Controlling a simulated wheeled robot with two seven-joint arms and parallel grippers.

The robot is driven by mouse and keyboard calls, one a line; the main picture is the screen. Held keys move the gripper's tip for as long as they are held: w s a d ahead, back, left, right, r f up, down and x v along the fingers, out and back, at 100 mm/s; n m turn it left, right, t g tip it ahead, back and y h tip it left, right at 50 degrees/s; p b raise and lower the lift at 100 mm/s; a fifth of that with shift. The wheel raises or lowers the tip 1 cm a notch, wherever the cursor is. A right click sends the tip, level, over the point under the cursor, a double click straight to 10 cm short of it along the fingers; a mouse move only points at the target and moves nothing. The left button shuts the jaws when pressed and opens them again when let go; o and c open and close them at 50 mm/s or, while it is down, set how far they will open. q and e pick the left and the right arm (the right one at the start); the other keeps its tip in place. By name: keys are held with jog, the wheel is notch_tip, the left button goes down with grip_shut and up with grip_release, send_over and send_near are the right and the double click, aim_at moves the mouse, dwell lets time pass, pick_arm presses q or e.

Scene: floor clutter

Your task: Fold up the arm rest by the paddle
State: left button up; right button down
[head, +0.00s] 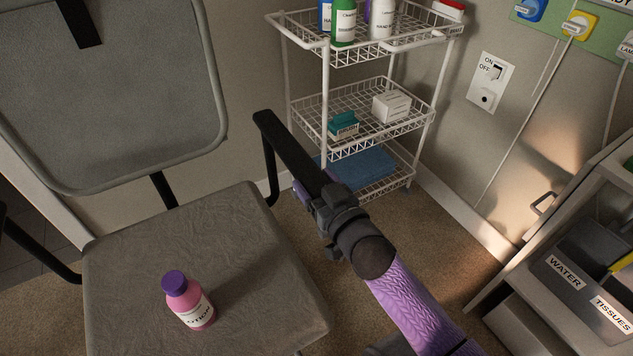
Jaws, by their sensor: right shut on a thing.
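The black arm rest (287,150) is on the right side of the grey chair (190,250). It slants from its upper far end down toward my right gripper. My right gripper (318,200) is at the near end of the arm rest, its dark wrist and purple-sleeved arm coming in from the lower right. It is shut on the paddle, of which only a small purple part (301,194) shows at the gripper's left side. The gripper hides the rest of the paddle and the near end of the arm rest. My left gripper is out of view.
A pink lotion bottle (189,300) with a purple cap stands on the chair seat. A white wire trolley (325,90) with bottles and boxes stands behind the arm rest. A grey cabinet (535,275) with labelled compartments is at right. Carpet (440,235) lies bare between them.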

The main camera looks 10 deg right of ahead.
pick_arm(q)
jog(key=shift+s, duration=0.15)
